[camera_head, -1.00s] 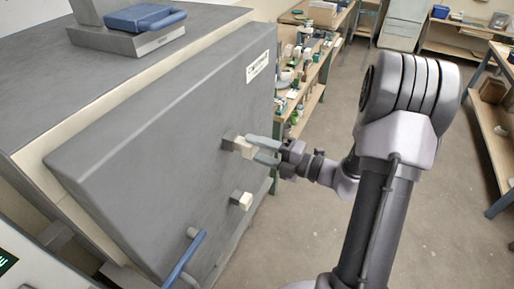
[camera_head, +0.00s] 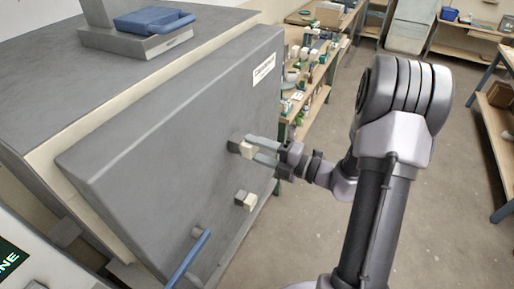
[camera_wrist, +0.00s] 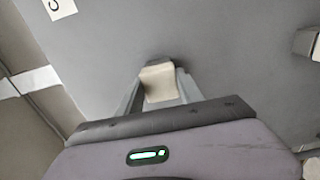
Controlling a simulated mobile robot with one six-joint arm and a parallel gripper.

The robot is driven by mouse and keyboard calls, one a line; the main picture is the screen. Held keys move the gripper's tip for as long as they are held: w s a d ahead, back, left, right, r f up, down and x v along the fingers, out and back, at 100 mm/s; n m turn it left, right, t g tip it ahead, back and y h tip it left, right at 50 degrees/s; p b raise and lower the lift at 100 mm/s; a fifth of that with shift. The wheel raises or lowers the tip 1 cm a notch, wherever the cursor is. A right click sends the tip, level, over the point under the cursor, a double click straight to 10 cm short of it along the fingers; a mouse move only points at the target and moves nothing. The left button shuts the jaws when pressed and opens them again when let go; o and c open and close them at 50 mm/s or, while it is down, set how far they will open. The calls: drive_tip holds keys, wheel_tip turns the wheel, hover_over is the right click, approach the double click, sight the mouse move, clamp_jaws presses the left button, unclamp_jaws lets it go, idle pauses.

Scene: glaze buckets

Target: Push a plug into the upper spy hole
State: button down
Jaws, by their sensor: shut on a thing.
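A cream plug (camera_head: 248,149) is at the upper spy hole on the grey kiln door (camera_head: 180,130). Its inner end meets a dark square fitting (camera_head: 236,142) on the door, so how deep it sits is hidden. My gripper (camera_head: 258,150) is shut on this plug, one finger on each side. The wrist view shows the plug (camera_wrist: 159,84) between the fingers, with the door close behind it. A second cream plug (camera_head: 248,201) sits in the lower spy hole, below the first.
A blue door handle (camera_head: 188,258) sticks out low on the door. A blue-handled grey lid piece (camera_head: 140,35) lies on the kiln top. Cluttered shelves (camera_head: 310,75) stand behind my gripper. The floor to the right is open.

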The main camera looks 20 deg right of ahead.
drive_tip(key=shift+w+a, duration=0.15)
drive_tip(key=shift+w, duration=0.05)
drive_tip(key=shift+c, duration=2.3)
unclamp_jaws()
drive_tip(key=p+v, duration=0.1)
drive_tip(key=v, duration=0.7)
